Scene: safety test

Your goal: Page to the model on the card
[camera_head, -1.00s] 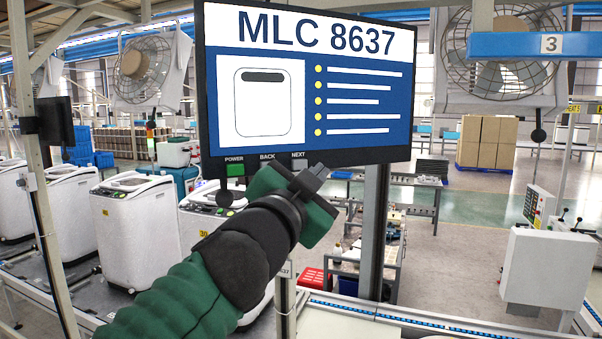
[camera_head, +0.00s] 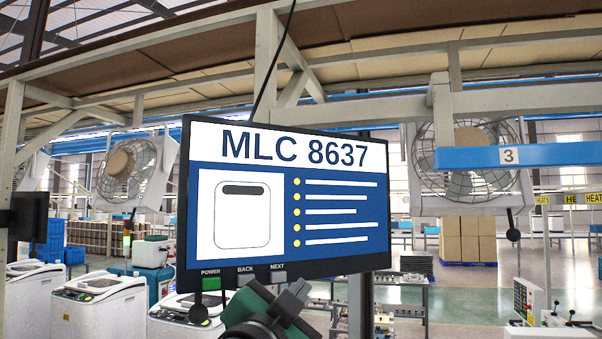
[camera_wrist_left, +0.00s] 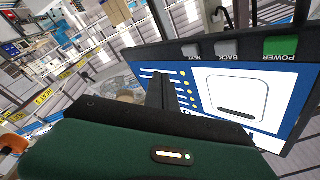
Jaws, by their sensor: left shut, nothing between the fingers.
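The monitor (camera_head: 287,205) shows "MLC 8637" above a drawing of a top-loading washer and several lines with yellow dots. Its lower bezel carries a green POWER button (camera_head: 211,283), with BACK and NEXT labels to the right. In the left wrist view, the screen (camera_wrist_left: 285,105) appears upside down, with the NEXT button (camera_wrist_left: 190,51), BACK button (camera_wrist_left: 228,48) and POWER button (camera_wrist_left: 280,47) along its top. My left gripper (camera_head: 297,288) is shut and empty, just below and right of the NEXT label. Contact with a button cannot be told. No card is recognisable.
White washers (camera_head: 98,306) stand at lower left. Large fans (camera_head: 470,165) hang at both sides. A blue beam marked 3 (camera_head: 520,156) crosses at right. Stacked boxes (camera_head: 468,238) stand farther back.

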